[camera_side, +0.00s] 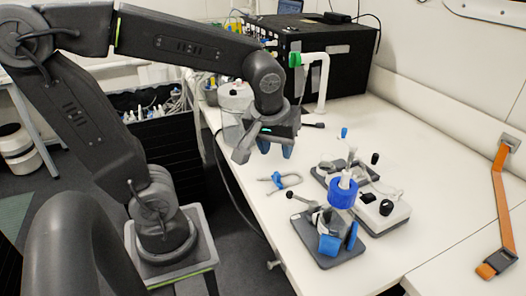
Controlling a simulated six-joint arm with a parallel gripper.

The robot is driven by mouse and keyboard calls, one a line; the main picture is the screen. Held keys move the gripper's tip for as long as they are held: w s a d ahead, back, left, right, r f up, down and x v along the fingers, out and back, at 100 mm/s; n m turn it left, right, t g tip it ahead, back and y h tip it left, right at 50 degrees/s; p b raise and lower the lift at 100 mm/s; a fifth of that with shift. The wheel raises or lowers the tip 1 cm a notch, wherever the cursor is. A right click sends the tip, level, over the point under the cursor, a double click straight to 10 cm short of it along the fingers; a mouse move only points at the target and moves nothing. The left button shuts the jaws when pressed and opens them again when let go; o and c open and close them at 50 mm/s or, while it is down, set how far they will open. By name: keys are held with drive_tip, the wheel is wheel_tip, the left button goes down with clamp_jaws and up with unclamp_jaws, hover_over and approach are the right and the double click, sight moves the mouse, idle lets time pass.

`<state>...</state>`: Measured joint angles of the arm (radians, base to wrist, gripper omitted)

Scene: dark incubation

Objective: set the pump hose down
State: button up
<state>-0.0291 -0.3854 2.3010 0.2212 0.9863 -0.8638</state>
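My gripper (275,149) points down over the left part of the white bench. Its two blue fingertips are apart, and I see nothing held between them. A small grey-blue looped piece (282,182), which looks like the pump hose, lies on the bench just below and in front of my gripper, apart from it. A blue-capped bottle (342,196) stands upright on a dark base plate (330,249) to the right of the looped piece. A white pump-like device (383,211) with black knobs sits beside the bottle.
A large black box (335,62) stands at the back, with a white bent pipe (323,80) with a green end before it. A grey-white container (235,100) is behind my gripper. An orange strap (500,205) lies at right. The bench (420,135) is clear at back right.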

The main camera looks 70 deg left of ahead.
drive_tip(key=s+d+r+m+t+h, duration=0.2)
drive_tip(key=s+d+m, duration=0.2)
drive_tip(key=m, duration=0.5)
drive_tip(key=shift+s+t, duration=0.4)
drive_tip(key=shift+s, duration=0.2)
idle(0.3)
